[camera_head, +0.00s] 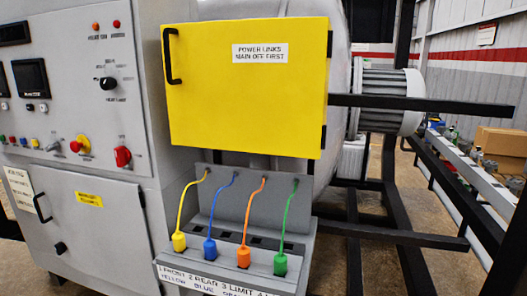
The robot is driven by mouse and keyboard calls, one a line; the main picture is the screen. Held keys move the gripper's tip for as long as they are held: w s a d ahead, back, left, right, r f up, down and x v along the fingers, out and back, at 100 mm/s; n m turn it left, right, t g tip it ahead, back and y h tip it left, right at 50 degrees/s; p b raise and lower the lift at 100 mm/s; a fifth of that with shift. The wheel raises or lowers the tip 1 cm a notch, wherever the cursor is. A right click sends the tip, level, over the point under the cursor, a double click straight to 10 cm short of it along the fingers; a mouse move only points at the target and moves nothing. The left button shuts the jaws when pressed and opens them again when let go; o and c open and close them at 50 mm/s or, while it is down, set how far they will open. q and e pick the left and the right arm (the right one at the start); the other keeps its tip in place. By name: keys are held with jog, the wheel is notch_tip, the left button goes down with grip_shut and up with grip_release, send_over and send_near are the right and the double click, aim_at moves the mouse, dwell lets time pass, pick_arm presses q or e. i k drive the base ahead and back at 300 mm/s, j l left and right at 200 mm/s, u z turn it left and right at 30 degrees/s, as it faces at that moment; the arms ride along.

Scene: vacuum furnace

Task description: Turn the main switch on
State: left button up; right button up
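A red knob (122,156) sits low on the right side of the grey control panel (85,125) at the left of the head view. It looks like the main switch, but its label and set position are too small to read. To its left is a red button on a yellow base (80,144). Higher up is a black rotary knob (108,83). Neither of my grippers shows in the head view, and nothing touches the panel.
A closed yellow cover (250,105), marked "POWER LINKS MAIN OFF FIRST", stands right of the panel. Below it, yellow, blue, orange and green plugs hang on cables over a grey ledge (215,268). Black frame bars (420,104) extend right. A closed cabinet door (85,235) is below the panel.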

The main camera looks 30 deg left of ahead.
aim_at(123, 156)
jog(key=u, duration=1.9)
